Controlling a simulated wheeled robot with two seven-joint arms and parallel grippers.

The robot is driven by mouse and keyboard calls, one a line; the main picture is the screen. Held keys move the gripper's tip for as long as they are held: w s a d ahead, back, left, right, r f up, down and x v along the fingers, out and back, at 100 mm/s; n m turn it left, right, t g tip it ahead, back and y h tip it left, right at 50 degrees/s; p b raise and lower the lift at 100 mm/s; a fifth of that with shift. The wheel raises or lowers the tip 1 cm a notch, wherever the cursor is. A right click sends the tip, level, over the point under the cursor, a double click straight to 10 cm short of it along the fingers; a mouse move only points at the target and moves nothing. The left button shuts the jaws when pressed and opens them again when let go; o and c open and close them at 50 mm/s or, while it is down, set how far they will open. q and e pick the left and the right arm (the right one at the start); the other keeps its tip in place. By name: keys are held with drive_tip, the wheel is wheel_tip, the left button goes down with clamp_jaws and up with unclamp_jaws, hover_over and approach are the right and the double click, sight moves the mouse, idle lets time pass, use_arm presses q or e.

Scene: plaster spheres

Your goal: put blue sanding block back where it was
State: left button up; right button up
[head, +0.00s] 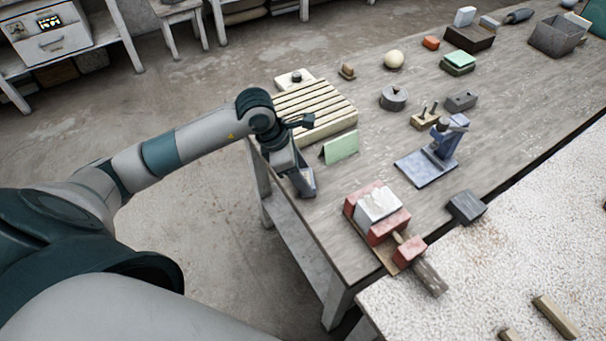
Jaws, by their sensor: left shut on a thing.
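My left gripper (302,187) is at the near left edge of the wooden table, pointing down beside the green card. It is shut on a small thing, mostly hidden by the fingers. Only a blue-grey sliver of it shows, which fits the blue sanding block (310,179). I cannot tell whether it touches the tabletop. My right gripper is not in view.
The slatted cream rack (315,108) and folded green card (340,147) stand close to my left gripper. A red clamp-like holder with a white block (378,205) and a blue metal stand (428,168) are to the right. Table (335,225) is bare between gripper and holder.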

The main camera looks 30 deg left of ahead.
use_arm(q)
drive_tip(key=shift+f, duration=0.15)
drive_tip(key=o, duration=1.1)
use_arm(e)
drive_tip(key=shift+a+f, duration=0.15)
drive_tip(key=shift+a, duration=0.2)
